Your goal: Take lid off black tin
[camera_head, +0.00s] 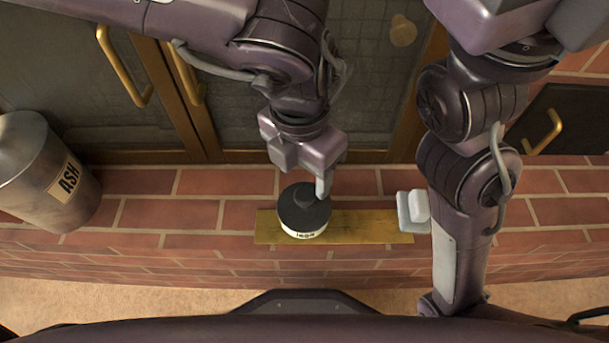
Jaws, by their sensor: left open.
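The black tin (304,224) has a dark round lid (304,208) with a raised knob and a pale labelled band below it. It stands upright on a brass-coloured plate (365,227) on the brick ledge, and the lid is on it. My left gripper (318,188) hangs over the tin's back right side, open, with a finger close to the lid's knob. I cannot tell whether it touches the lid, and the other finger is hard to make out. My right arm (462,180) rises along the right side, and its gripper does not show.
A metal canister (42,172) labelled ASH stands on the ledge at the left. A pale grey block (412,210) sits by the plate's right end, beside my right arm. Cabinet doors with brass handles (124,66) stand behind. Bare brick lies between canister and tin.

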